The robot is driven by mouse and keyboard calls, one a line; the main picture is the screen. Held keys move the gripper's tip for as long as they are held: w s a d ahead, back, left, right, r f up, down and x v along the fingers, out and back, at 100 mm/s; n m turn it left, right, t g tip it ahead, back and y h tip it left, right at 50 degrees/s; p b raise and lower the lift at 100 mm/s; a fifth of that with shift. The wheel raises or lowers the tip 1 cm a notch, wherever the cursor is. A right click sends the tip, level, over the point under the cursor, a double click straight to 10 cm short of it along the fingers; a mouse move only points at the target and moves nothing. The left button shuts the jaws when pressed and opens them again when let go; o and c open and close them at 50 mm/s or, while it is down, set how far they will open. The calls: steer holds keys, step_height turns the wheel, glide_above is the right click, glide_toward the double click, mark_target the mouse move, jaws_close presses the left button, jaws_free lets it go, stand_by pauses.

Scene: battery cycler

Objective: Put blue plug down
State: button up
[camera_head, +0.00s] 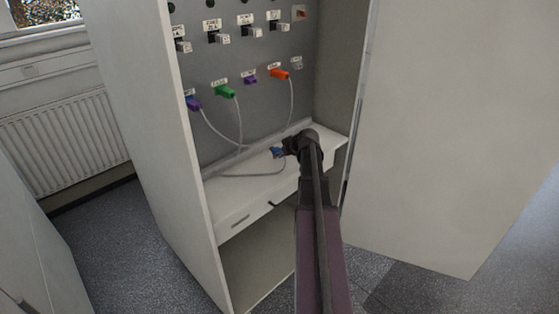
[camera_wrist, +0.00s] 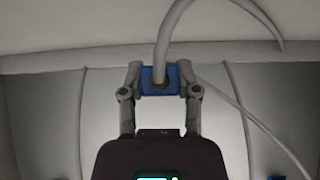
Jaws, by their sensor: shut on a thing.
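The blue plug (camera_wrist: 160,81) is between the two fingers of my gripper (camera_wrist: 160,84) in the wrist view, with its grey cable leaving it at the top of the picture. In the head view the blue plug (camera_head: 277,152) shows at the tip of my gripper (camera_head: 283,150), low over the white shelf (camera_head: 245,193) of the cabinet. My gripper is shut on the plug. Whether the plug touches the shelf cannot be told.
The grey panel (camera_head: 262,110) behind holds a green plug (camera_head: 225,91), an orange plug (camera_head: 279,73) and a purple-blue plug (camera_head: 193,103). Their cables hang down to the shelf. A cabinet door (camera_head: 450,130) stands open at the right. The left part of the shelf is mostly clear.

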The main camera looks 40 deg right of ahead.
mark_target(276, 163)
steer(key=shift+w, duration=0.1)
steer(key=shift+w+d, duration=0.2)
steer(key=shift+w+d+f+b, duration=0.1)
steer(key=shift+w+f+b, duration=0.05)
steer(key=shift+f+b, duration=0.35)
steer(key=shift+w+d+f+b, duration=0.1)
steer(key=shift+f+b, duration=0.3)
steer(key=shift+b, duration=0.05)
steer(key=shift+f+b, duration=0.9)
steer(key=shift+f+b, duration=0.6)
steer(key=o, duration=0.9)
steer(key=shift+r, duration=0.15)
